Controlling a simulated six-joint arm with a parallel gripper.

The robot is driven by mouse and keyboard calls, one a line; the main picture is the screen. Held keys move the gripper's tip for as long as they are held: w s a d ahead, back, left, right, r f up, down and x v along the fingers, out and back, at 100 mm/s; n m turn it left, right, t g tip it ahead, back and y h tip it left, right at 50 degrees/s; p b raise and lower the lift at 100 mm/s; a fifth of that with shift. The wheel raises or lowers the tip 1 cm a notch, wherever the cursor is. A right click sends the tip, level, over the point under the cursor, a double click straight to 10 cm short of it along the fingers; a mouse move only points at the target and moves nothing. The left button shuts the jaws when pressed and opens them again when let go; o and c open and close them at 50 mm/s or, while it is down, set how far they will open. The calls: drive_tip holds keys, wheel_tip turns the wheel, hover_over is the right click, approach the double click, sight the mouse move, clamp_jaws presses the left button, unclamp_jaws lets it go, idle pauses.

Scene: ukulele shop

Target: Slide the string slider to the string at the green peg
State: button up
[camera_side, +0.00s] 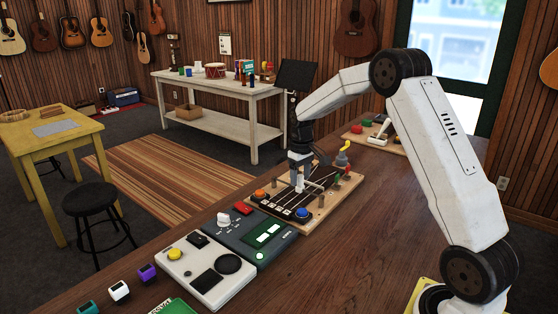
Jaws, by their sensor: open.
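A wooden board (325,208) with a dark panel of pale strings (283,199) lies on the brown worktable. An orange knob (260,194) and a blue knob (302,213) sit at its near end. Small coloured pegs are at its far right end, too small for me to tell the green one surely. My gripper (299,185) points down over the middle of the strings, its jaws open.
A grey console (243,239) and a white console (205,270) stand close by at the near left. Small coloured blocks (119,291) lie at the front left. Another board with parts (375,135) is farther back. The table right of the string board is clear.

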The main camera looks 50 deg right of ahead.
drive_tip(key=shift+f, duration=0.5)
clamp_jaws()
idle(1.2)
